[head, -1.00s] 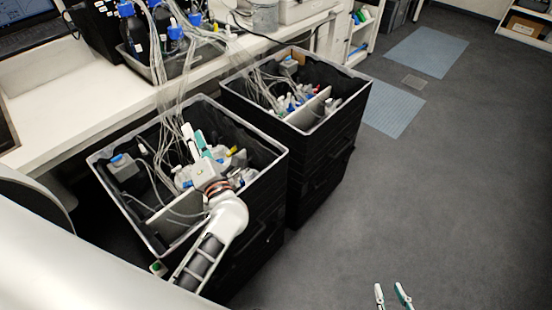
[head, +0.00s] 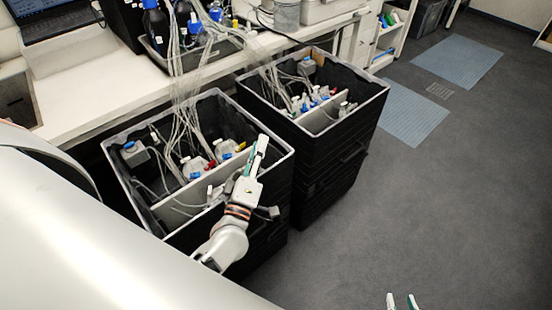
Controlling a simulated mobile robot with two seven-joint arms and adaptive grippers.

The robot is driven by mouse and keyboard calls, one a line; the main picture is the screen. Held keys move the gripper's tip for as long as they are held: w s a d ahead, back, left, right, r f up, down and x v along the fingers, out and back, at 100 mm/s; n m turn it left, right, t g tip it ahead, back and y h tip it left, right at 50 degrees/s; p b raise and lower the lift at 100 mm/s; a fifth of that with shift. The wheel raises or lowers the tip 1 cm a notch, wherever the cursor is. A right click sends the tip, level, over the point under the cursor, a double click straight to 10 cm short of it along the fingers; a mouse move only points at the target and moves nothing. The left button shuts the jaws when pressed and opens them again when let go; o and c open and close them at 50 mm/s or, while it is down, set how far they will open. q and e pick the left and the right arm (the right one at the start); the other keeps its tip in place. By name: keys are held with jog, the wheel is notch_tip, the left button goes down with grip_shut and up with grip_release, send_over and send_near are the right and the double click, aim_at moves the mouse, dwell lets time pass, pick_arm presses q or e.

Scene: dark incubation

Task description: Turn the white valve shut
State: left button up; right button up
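My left gripper (head: 259,153) is above the right front rim of the nearer black bin (head: 290,160), its fingers pointing up and away in the head view. The fingers are seen nearly edge-on and overlap, so I cannot tell whether they are open or shut. My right gripper (head: 401,302) shows only its two fingertips at the bottom edge. They stand apart with nothing between them. I cannot make out a white valve for certain among the small bottles and tubing in the bins. My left gripper and wrist hide part of the nearer bin.
Clear tubes (head: 183,75) run from blue-capped bottles (head: 155,25) on the white bench (head: 80,92) into both bins. The farther bin (head: 377,90) stands close behind the nearer one.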

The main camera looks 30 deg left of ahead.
pick_arm(q)
jog(key=d+f+m+h, duration=0.1)
jog(key=d+m, duration=0.1)
jog(key=d+f+m+h, duration=0.1)
jog(key=shift+s+d+f+m, duration=0.15)
jog(key=shift+d+f+m, duration=0.05)
jog(key=shift+d+m, duration=0.2)
jog(key=shift+h, duration=0.4)
jog(key=c, duration=0.3)
